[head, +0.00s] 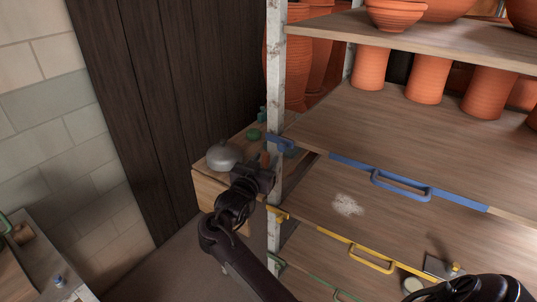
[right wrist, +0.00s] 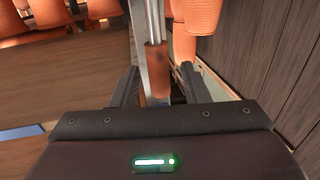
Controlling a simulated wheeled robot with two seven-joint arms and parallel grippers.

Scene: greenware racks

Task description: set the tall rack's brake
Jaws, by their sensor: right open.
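The tall rack stands in the right half of the head view, with a pale, worn metal post (head: 275,80) at its near left corner. In the right wrist view the grip (right wrist: 157,62) sits on a grey metal rod.
Shelf boards carry a blue handle (head: 400,187) and a yellow handle (head: 370,258). Terracotta pots (head: 427,78) stand on the rack. A wooden cabinet (head: 207,190) with a grey rounded object (head: 223,155) is close behind my gripper. Floor shows at the lower left.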

